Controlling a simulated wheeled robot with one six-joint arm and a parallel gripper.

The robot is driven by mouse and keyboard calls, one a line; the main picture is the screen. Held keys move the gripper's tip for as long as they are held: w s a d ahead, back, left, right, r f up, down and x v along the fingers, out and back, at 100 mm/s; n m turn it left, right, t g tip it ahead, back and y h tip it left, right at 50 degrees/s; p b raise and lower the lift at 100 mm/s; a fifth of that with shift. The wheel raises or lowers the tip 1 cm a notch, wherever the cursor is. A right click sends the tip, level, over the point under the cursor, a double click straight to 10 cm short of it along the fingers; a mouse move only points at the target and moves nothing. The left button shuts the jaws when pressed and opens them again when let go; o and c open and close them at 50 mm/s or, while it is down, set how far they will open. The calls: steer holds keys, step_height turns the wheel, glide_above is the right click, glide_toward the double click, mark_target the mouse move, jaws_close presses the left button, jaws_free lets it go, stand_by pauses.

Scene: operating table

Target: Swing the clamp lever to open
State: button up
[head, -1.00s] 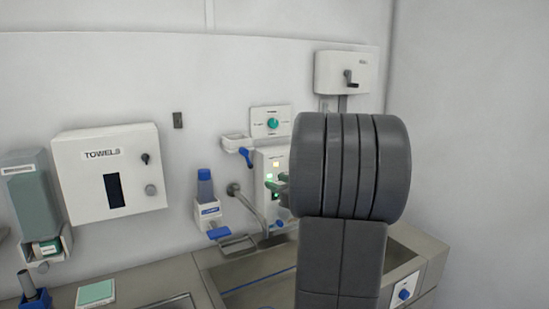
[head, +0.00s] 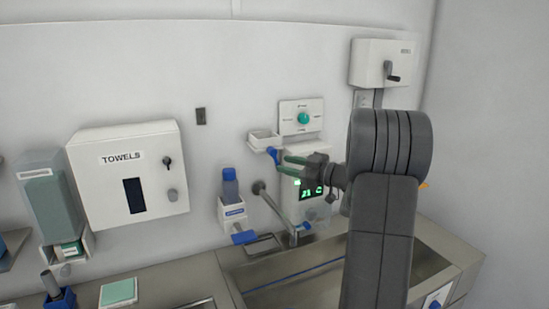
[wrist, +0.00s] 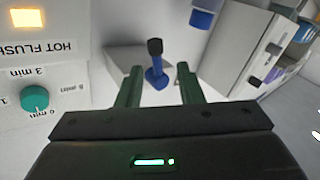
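A blue lever (head: 273,156) hangs from a white wall bracket (head: 264,138) in the head view. In the wrist view the blue lever (wrist: 156,72) has a dark end and stands between my finger lines. My gripper (head: 284,166) has two green fingers pointing left, beside the lever in the head view. In the wrist view my gripper (wrist: 159,70) is open, with a clear gap between the fingers and nothing held. Contact between fingers and lever cannot be told from these views.
A control box with a green display (head: 312,188) sits behind my gripper. A panel with a teal knob (head: 303,118) is just above. A crank box (head: 383,64) hangs upper right.

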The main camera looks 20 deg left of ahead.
mark_target(276, 163)
steer(key=a, duration=0.3)
steer(key=a+p, duration=0.1)
steer(key=shift+w+a, duration=0.4)
